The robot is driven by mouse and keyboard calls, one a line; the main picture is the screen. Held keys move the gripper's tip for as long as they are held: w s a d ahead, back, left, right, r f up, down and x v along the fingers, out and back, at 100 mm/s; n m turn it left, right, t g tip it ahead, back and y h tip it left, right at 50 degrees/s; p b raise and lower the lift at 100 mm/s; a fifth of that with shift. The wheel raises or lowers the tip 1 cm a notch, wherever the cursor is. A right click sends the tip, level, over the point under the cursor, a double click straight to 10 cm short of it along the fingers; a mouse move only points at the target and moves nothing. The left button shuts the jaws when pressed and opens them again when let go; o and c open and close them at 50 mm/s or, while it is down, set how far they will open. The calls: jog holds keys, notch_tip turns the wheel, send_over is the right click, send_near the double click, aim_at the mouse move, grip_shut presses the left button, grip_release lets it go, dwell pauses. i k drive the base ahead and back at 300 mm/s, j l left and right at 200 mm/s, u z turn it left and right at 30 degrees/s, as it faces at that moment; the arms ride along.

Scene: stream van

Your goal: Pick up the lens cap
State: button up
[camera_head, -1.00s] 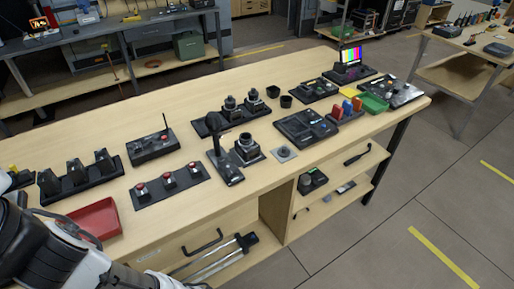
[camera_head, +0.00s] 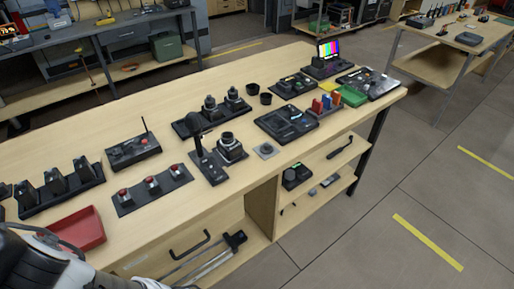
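I cannot pick out the lens cap for certain. Two small black round cup-like pieces, one at the back (camera_head: 252,89) and one nearer (camera_head: 266,99), stand on the wooden workbench (camera_head: 235,170). A small grey square piece with a round centre (camera_head: 266,150) lies near the bench's front edge. A black camera-like body with a round lens (camera_head: 229,146) stands left of it. My arm shows only as white and dark links at the lower left corner; my gripper is out of view.
A red tray (camera_head: 88,229) lies at the bench's front left, beside my arm. A panel with several red buttons (camera_head: 152,188), a radio-like box (camera_head: 133,152) and a green tray (camera_head: 352,96) also occupy the bench. An open shelf (camera_head: 318,190) is below.

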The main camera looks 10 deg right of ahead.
aim_at(266, 149)
jog(key=i+z, duration=0.2)
jog(key=z, duration=0.15)
jog(key=i+j+z, duration=0.1)
jog(key=z, duration=0.3)
jog(key=i, duration=0.6)
